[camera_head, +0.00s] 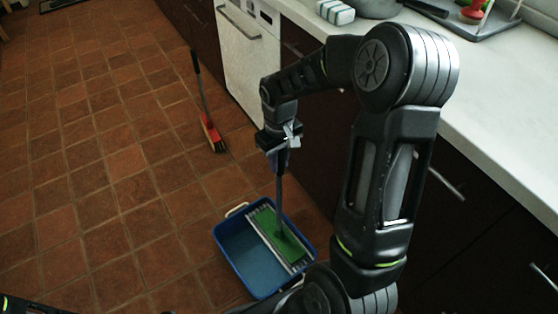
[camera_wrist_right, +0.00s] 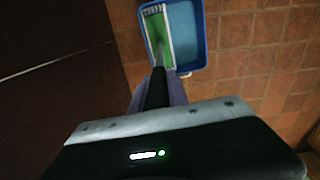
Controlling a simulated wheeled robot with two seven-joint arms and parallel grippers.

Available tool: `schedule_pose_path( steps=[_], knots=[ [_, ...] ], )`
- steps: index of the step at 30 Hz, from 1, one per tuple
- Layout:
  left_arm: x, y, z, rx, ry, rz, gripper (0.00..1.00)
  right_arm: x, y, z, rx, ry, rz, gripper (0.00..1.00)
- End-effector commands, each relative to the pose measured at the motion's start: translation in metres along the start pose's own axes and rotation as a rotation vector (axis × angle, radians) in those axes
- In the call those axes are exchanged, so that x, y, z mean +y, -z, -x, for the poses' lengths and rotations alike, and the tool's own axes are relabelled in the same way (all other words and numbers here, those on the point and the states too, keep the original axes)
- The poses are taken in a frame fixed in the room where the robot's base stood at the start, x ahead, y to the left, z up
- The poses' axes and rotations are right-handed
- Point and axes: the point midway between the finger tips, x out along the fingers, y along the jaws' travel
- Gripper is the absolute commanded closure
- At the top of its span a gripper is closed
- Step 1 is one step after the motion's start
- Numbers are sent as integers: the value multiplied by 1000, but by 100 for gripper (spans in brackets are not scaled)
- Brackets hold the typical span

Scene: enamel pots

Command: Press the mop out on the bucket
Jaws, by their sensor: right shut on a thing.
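A blue bucket (camera_head: 240,268) stands on the tiled floor, below and left of my right arm. A green panel with a pale slatted edge (camera_head: 285,240) lies across its right part; I cannot tell how much of the green is mop head and how much is press. My right gripper (camera_head: 279,150) is shut on the mop's dark handle (camera_head: 281,197), which runs nearly upright down to the green panel. The right wrist view shows the handle (camera_wrist_right: 157,92) between the jaws and the bucket (camera_wrist_right: 203,30) beyond. My left gripper is not in view.
A red broom (camera_head: 210,132) with a dark stick stands on the floor farther back. Dark cabinets and a white appliance (camera_head: 248,55) line the right side under a pale counter (camera_head: 490,100). The tiled floor on the left (camera_head: 90,160) is clear.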

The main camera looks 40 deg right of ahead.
Motion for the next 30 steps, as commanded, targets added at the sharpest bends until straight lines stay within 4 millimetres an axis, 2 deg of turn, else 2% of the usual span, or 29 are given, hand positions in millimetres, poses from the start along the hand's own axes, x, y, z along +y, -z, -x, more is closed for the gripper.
schedule_pose_path(
  steps=[4, 8, 30],
  knots=[
    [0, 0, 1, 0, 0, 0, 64, 0, 0, 1, 1, 0, 0, 100],
    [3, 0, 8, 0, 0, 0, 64, 0, 0, 10, 2, 0, 0, 100],
    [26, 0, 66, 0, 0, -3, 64, 0, 1, 87, 2, -1, 0, 100]
  ],
)
